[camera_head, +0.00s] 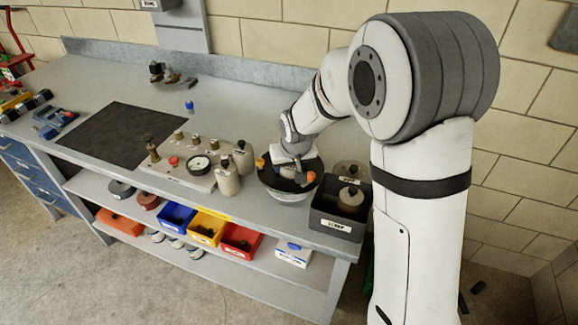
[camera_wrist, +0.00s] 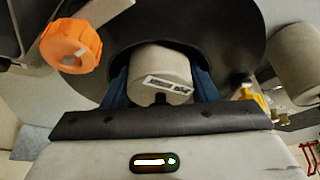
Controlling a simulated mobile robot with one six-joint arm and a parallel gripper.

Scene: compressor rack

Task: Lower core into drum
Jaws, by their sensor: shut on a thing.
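The core (camera_wrist: 160,72) is a light grey cylinder with a white label. In the wrist view my gripper (camera_wrist: 160,88) is shut on it, with a blue finger on each side. The drum (camera_wrist: 85,82) shows as a dark round rim around the core's far end. I cannot tell how deep the core sits in it. In the head view the drum (camera_head: 267,181) stands near the bench's front edge, black on top with a paler base. My gripper (camera_head: 293,163) is over its middle and hides the core there. An orange knob (camera_wrist: 72,45) is at the rim's left.
A dark bin (camera_head: 335,225) holding a grey cylinder (camera_head: 351,199) stands right of the drum. Left are grey bottles (camera_head: 228,179) and a panel with a gauge (camera_head: 200,165). A black mat (camera_head: 125,133) lies further left. The bench behind the panel is mostly clear.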

